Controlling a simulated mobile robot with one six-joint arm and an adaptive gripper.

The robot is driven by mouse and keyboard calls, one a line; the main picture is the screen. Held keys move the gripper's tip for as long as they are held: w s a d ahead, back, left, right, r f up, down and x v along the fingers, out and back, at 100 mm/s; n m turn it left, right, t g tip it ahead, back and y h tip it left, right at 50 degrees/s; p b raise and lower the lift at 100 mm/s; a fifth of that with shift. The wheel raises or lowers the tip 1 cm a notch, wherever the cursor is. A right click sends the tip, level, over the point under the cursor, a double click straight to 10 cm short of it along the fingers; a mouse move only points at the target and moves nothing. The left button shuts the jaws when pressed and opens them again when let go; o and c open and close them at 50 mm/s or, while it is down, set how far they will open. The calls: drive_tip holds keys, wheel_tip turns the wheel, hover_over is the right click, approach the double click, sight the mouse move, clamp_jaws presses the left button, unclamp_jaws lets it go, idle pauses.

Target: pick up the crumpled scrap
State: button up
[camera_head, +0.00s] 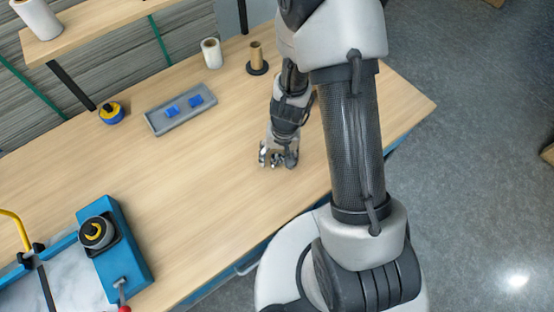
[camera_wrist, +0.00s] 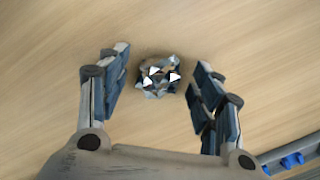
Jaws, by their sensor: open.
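The crumpled scrap (camera_wrist: 159,78) is a small bluish-grey and white crinkled ball lying on the wooden tabletop in the wrist view. My gripper (camera_wrist: 161,75) is open, with one finger to the left of the scrap and the other to its right. There is a gap between the scrap and each finger. In the head view my gripper (camera_head: 276,162) is low over the right part of the table, and I cannot make out the scrap there.
A grey tray (camera_head: 158,125) with two blue pieces lies up and left of my gripper. Behind stand a white roll (camera_head: 212,53) and a brown core on a black stand (camera_head: 257,60). A yellow-and-blue item (camera_head: 111,113) is further left. A blue machine (camera_head: 122,262) stands front left.

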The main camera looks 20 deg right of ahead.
drive_tip(key=shift+c, duration=0.5)
drive_tip(key=c, duration=0.7)
